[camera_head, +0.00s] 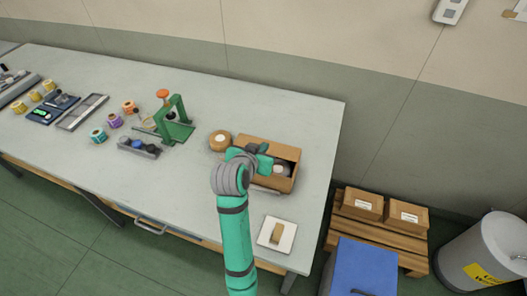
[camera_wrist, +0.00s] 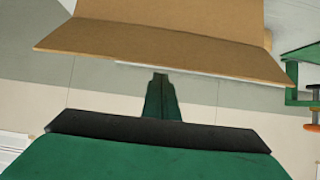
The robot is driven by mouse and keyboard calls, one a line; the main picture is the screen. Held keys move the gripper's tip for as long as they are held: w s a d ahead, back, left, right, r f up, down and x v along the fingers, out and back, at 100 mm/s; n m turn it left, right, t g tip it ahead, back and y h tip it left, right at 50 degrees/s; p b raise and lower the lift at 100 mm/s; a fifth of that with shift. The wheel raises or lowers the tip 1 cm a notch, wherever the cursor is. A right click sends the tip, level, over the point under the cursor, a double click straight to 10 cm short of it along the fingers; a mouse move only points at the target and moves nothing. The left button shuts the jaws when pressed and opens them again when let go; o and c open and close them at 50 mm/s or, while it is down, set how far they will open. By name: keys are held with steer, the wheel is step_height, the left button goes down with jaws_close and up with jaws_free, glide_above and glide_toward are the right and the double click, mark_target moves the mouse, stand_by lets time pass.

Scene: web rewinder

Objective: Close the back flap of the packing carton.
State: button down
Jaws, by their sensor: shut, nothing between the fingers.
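The brown packing carton (camera_head: 291,184) stands on the right part of the table, with dark interior and a pale round item (camera_head: 279,170) showing inside. A cardboard panel along its far side (camera_head: 268,142) looks like the back flap; its exact angle is unclear. My gripper (camera_head: 265,164) is at the carton's left-middle, and my arm hides part of the box. In the wrist view, my gripper (camera_wrist: 160,76) is shut and empty, its tip just below the edge of a wide cardboard flap (camera_wrist: 160,50). I cannot tell whether they touch.
A tan roll (camera_head: 220,140) stands close left of the carton. A green stand (camera_head: 175,122) is farther left. A white pad with a tan block (camera_head: 277,235) lies near the front right. Table behind the carton is clear up to the wall.

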steer(key=f+v, duration=0.1)
steer(key=v, duration=1)
steer(key=shift+s, duration=0.3)
steer(key=shift+w, duration=0.1)
